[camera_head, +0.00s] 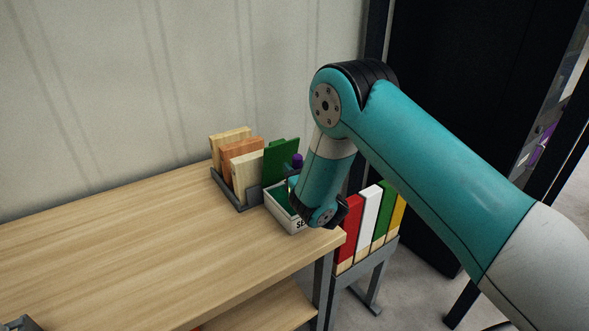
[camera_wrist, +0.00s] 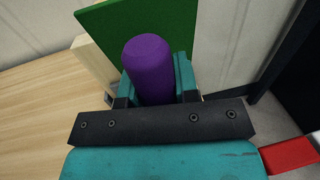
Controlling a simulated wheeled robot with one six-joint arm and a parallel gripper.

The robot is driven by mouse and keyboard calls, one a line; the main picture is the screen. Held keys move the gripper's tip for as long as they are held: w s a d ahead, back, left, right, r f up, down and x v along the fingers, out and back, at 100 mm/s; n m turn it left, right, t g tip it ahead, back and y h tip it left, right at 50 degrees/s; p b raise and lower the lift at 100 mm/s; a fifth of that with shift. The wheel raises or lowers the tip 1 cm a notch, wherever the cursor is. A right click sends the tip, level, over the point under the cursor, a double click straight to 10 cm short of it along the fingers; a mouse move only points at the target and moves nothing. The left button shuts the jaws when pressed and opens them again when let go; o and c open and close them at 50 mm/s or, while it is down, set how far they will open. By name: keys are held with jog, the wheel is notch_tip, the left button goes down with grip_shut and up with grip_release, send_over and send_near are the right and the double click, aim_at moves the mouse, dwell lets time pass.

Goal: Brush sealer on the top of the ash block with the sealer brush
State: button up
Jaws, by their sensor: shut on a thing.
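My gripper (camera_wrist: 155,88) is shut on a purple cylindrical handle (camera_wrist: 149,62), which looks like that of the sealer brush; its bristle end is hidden. In the head view the purple top (camera_head: 297,159) shows above a white open box (camera_head: 279,210) with a green inside and a label starting "SE". My gripper (camera_head: 292,182) is over this box, partly hidden by my wrist. Pale wooden blocks stand upright in a dark rack (camera_head: 226,192) left of the box, with an orange-brown one between them. I cannot tell which block is the ash one.
A green board (camera_head: 281,162) stands close behind the gripper and fills the top of the wrist view (camera_wrist: 190,35). Red (camera_head: 348,231), white (camera_head: 369,215), green and yellow panels stand in a lower rack to the right. The wooden tabletop (camera_head: 130,250) is clear at left and centre.

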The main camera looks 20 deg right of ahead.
aim_at(300, 159)
jog(key=shift+r+p, duration=2.25)
jog(key=shift+r, duration=0.15)
jog(key=shift+f, duration=0.1)
